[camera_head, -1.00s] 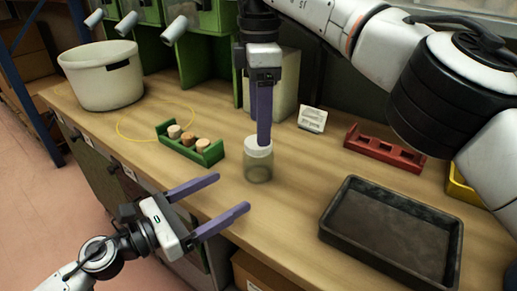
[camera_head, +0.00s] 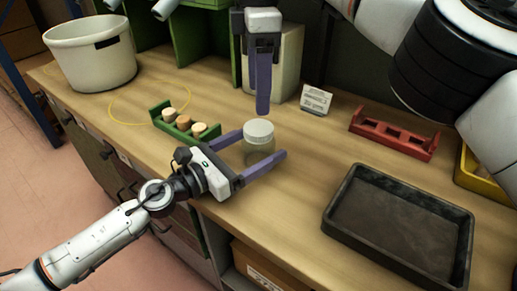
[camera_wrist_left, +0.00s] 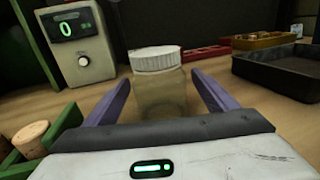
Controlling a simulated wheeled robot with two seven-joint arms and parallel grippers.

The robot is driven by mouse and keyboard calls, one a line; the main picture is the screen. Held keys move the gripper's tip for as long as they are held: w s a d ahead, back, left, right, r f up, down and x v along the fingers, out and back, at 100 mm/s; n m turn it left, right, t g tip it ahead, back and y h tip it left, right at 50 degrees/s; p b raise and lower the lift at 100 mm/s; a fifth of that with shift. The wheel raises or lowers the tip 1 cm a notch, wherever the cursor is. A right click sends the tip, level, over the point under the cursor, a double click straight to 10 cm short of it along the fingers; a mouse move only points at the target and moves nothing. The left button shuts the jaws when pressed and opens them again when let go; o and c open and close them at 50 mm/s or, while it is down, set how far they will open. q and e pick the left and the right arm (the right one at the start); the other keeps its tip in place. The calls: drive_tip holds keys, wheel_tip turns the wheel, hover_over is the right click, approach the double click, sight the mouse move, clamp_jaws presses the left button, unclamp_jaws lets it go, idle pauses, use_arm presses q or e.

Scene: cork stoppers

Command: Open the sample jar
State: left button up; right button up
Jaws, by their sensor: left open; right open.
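The sample jar (camera_head: 259,144) is clear glass with a white ribbed lid (camera_head: 258,131) on it, standing upright on the bench. It also shows in the left wrist view (camera_wrist_left: 159,95), lid (camera_wrist_left: 155,59) on top. My left gripper (camera_head: 264,146) is open, its two purple fingers on either side of the jar, with gaps visible between fingers and glass in the left wrist view. My right gripper (camera_head: 263,110) points down above and just behind the lid, apart from it. Its fingers overlap in the head view.
A green rack (camera_head: 185,123) with several corks stands left of the jar. A dark tray (camera_head: 400,226) lies at the right, with a red rack (camera_head: 393,135) and a small white card (camera_head: 316,99) behind. A white pot (camera_head: 90,54) is at the far left. A scale (camera_wrist_left: 77,43) reads 0.

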sight(258, 127)
use_arm(q)
drive_tip(key=shift+w+d, duration=0.15)
drive_tip(key=shift+c, duration=0.2)
drive_tip(key=c, duration=1.8)
clamp_jaws()
use_arm(e)
drive_tip(key=m, duration=0.4)
drive_tip(key=shift+f, duration=0.15)
drive_tip(key=shift+m, duration=0.3)
drive_tip(key=shift+f, duration=3.9)
